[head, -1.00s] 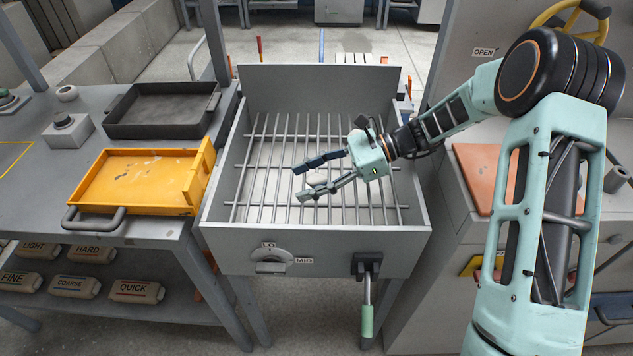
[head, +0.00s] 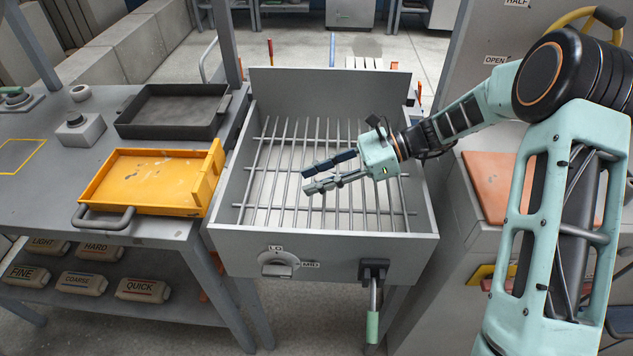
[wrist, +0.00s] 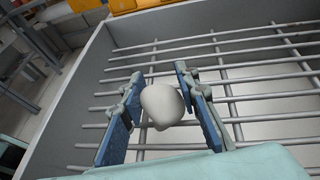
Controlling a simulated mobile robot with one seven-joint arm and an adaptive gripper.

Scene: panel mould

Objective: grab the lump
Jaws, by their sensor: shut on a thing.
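The lump (wrist: 162,106) is pale grey-white and rounded, and it shows in the wrist view between the two blue-grey fingers. My gripper (head: 307,180) is shut on it, over the bars of the grate (head: 262,170) in the grey box. It also shows in the wrist view (wrist: 159,76), with one finger on each side of the lump. In the head view I cannot make out the lump between the fingers. How far the lump is above the bars is hard to tell.
The grey box (head: 320,245) has raised walls around the grate, with a dial (head: 278,265) and a lever (head: 373,315) on its front. Left of it, a yellow tray (head: 140,182) and a dark tray (head: 172,112) lie on a bench. An orange board (head: 490,182) is at right.

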